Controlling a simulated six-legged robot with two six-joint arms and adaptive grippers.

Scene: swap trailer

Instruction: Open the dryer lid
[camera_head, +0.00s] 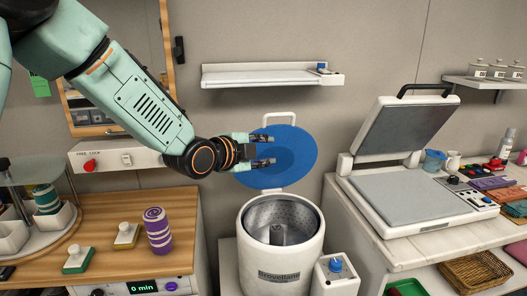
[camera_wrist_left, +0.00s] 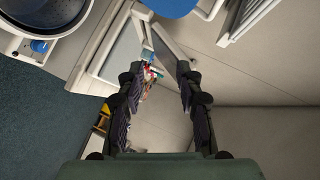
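The dryer (camera_head: 280,258) is a white drum labelled Brovellane, with a metal inside and a central cone visible. Its round blue lid (camera_head: 295,150) stands raised behind the drum, with a white loop handle (camera_head: 278,118) on top. My left gripper (camera_head: 271,150) is in front of the lid's upper left part, with its two fingers apart and nothing between them. Whether it touches the lid cannot be told. In the left wrist view the fingers (camera_wrist_left: 158,72) are spread and empty. The lid's edge (camera_wrist_left: 172,7) shows at the top, and the dryer's rim (camera_wrist_left: 50,33) at top left. My right gripper is out of view.
A small box with a blue knob (camera_head: 335,265) adjoins the dryer. An open heat press (camera_head: 415,195) stands on the right bench. A wooden counter (camera_head: 110,225) with a purple striped roll (camera_head: 157,230) is at left. A white shelf (camera_head: 265,76) hangs above the lid.

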